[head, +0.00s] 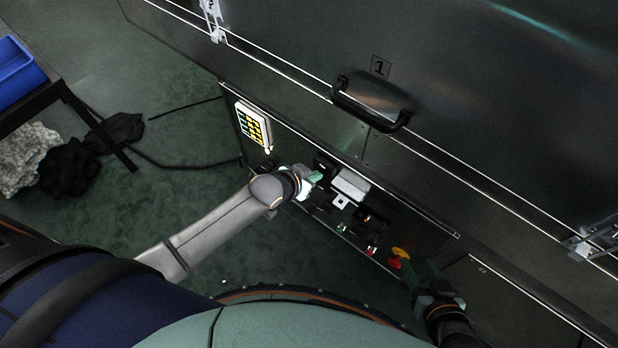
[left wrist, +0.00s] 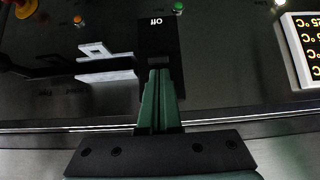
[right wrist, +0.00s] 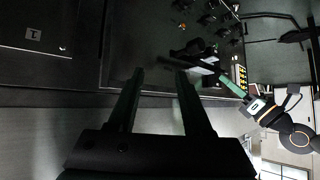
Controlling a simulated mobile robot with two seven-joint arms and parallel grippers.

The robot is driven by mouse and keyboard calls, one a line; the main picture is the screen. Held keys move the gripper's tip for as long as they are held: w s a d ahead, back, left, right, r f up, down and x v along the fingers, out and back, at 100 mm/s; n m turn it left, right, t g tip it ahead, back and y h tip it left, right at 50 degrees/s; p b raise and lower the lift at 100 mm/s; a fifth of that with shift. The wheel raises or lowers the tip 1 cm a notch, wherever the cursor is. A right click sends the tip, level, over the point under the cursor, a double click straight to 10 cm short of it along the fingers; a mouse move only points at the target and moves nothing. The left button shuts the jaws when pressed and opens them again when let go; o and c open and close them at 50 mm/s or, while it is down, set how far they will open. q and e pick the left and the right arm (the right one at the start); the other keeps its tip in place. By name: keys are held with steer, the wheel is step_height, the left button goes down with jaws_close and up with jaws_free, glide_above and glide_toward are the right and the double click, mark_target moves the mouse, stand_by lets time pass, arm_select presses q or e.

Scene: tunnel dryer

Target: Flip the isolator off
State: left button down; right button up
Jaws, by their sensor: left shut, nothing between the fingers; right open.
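The isolator is probably the black block marked "Off" (left wrist: 158,38) on the dark control panel in the left wrist view; the lettering appears upside down there. My left gripper (left wrist: 158,74) is shut and empty, its green fingertips overlapping the block's lower end. I cannot tell whether they touch it. In the head view the left gripper (head: 314,178) is at the panel, beside a white plate (head: 350,185), and partly hides the fittings there. My right gripper (head: 410,270) is near the red and yellow knob; in the right wrist view it (right wrist: 160,80) is open and empty.
A lit display (head: 253,125) is left of the left gripper. The red and yellow knob (head: 399,256) is low on the panel's right side. A black door handle (head: 371,108) juts out above. Blue bin (head: 18,72) and dark sacks are at far left.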

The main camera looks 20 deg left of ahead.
stand_by(0.4)
arm_select(q)
steer(key=shift+f, duration=0.15)
steer(key=s+f+t+b, duration=0.1)
steer(key=b, duration=0.1)
steer(key=s+f+t+h+b, duration=0.1)
steer(key=t+b, duration=0.1)
steer(key=shift+a+f, duration=0.3)
steer(key=shift+a, duration=0.05)
arm_select(e)
steer(key=w+r+n+t+y, duration=0.1)
steer(key=w+r+t, duration=0.2)
steer(key=r, duration=0.8)
steer(key=w+r+n+t+y, duration=0.2)
steer(key=r+t, duration=0.4)
steer(key=r, duration=0.4)
steer(key=shift+w+a+r+n+t+y, duration=0.3)
steer(key=shift+w+r, duration=0.05)
steer(key=shift+w, duration=0.35)
arm_select(q)
steer(key=shift+r+p, duration=0.85)
steer(key=shift+p, duration=0.2)
arm_select(e)
steer(key=shift+r, duration=0.95)
